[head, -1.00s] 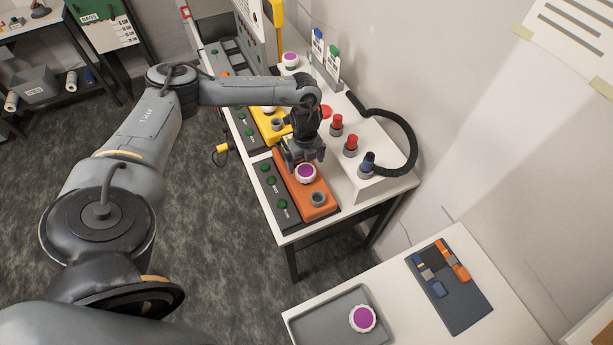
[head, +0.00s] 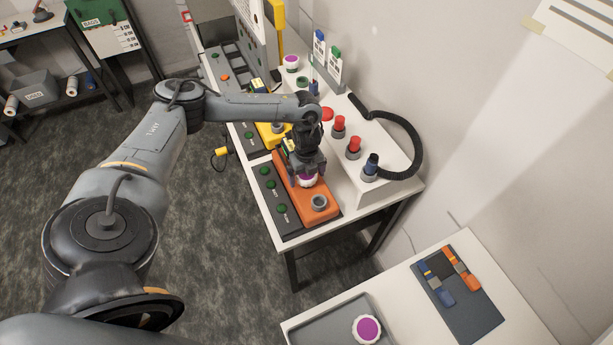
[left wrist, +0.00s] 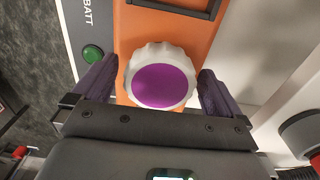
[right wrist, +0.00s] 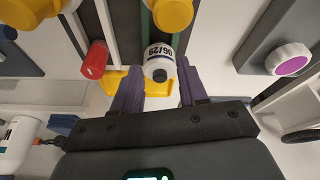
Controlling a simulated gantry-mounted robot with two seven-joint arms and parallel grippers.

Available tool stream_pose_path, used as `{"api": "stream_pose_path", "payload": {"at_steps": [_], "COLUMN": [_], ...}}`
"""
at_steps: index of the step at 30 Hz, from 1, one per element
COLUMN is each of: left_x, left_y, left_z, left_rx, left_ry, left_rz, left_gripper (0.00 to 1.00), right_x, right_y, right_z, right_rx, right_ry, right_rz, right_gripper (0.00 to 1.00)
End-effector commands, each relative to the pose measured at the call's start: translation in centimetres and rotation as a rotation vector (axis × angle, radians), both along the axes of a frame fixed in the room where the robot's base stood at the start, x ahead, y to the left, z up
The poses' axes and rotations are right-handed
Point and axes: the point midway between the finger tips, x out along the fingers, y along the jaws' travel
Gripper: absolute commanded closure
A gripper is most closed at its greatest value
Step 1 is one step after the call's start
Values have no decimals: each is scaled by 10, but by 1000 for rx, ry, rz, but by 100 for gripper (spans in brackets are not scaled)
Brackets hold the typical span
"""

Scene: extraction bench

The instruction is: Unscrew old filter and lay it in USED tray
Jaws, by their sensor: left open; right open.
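The filter (head: 308,181), white with a scalloped rim and a purple top, sits on the orange unit (head: 291,185) on the bench. My left gripper (head: 307,173) is right over it and hides part of it in the head view. In the left wrist view the filter (left wrist: 161,78) lies between the two open fingers (left wrist: 157,72), with a gap at each side. My right gripper (right wrist: 158,78) is open; a white bottle marked 06/29 (right wrist: 159,52) shows between or beyond its fingers.
A grey tray (head: 320,328) on the near table holds another purple-topped white part (head: 366,329). A dark mat (head: 466,310) with small blue and orange items lies to its right. A bare grey socket (head: 319,202) is beside the filter. A black hose (head: 408,130) arches at the right.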

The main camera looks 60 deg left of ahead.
Motion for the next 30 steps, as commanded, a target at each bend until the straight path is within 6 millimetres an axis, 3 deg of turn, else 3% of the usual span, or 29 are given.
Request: {"api": "stream_pose_path", "payload": {"at_steps": [5,24,30], "left_x": [0,0,0], "left_y": [0,0,0], "left_z": [-1,-2,-1], "left_rx": [0,1,1], "left_ry": [1,0,1], "left_rz": [-117,-1095,-1272], "left_gripper": [0,0,0], "right_x": [0,0,0], "right_y": [0,0,0], "right_z": [-2,-28,-33], "right_rx": [0,0,0], "right_ry": [0,0,0], "right_rz": [0,0,0], "right_gripper": [57,57,57]}}
